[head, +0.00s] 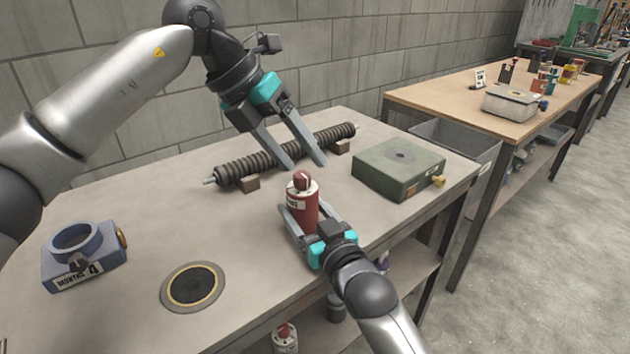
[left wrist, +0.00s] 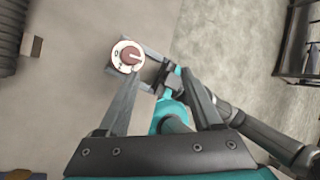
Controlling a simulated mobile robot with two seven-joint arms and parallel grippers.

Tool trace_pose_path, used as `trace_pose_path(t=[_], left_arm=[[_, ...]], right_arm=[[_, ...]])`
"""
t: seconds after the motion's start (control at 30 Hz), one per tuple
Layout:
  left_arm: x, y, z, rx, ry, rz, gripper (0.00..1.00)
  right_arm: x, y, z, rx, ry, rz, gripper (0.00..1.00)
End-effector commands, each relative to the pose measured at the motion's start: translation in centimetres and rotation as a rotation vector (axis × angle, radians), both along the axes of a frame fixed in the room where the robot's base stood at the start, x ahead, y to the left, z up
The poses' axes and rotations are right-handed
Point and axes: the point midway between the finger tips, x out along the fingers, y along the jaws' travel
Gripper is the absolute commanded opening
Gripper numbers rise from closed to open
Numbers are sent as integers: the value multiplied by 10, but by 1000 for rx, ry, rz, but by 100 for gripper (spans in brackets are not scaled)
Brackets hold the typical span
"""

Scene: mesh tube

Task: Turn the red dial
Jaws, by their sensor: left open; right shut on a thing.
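The red dial (head: 302,181) sits on top of a red cylinder (head: 303,208) with a pale label band. In the left wrist view the red dial (left wrist: 131,55) shows from above as a knob on a round white face. My right gripper (head: 297,218) is shut on the red cylinder, with a finger on either side of it. My left gripper (head: 308,166) is open and empty, above and close to the dial. In the left wrist view its fingers (left wrist: 160,90) spread apart, with the dial beyond the left fingertip. The cylinder's lower part is partly hidden by my right gripper.
A dark ribbed roller (head: 270,160) rests on blocks at the back. A green box (head: 385,172) stands right, a blue fixture (head: 83,262) left, and a round black disc (head: 192,287) lies in front. A second bench (head: 440,98) stands to the right. The table's middle left is clear.

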Motion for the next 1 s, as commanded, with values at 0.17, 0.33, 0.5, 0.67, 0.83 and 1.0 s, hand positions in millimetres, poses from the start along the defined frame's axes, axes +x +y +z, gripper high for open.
trace_pose_path(t=[0.17, 0.33, 0.5, 0.67, 0.83, 1.0], left_arm=[[-11, -10, -26, -284, 303, 245, 66], [-16, -9, -38, -519, 622, 488, 66], [-14, 4, -46, -727, 967, 735, 66], [-7, 27, -56, -898, 1301, 958, 66], [1, 53, -67, -1033, 1595, 1141, 66], [5, 71, -74, -1106, 1770, 1237, 66]], right_arm=[[0, 0, -1, -2, 1, 0, 6], [0, 0, -1, -2, 1, 0, 6], [0, 0, -1, -1, 2, 0, 6], [0, 0, -1, -1, 2, 0, 6], [0, 0, -1, -1, 2, 0, 6], [0, 0, -1, -1, 3, 0, 6]])
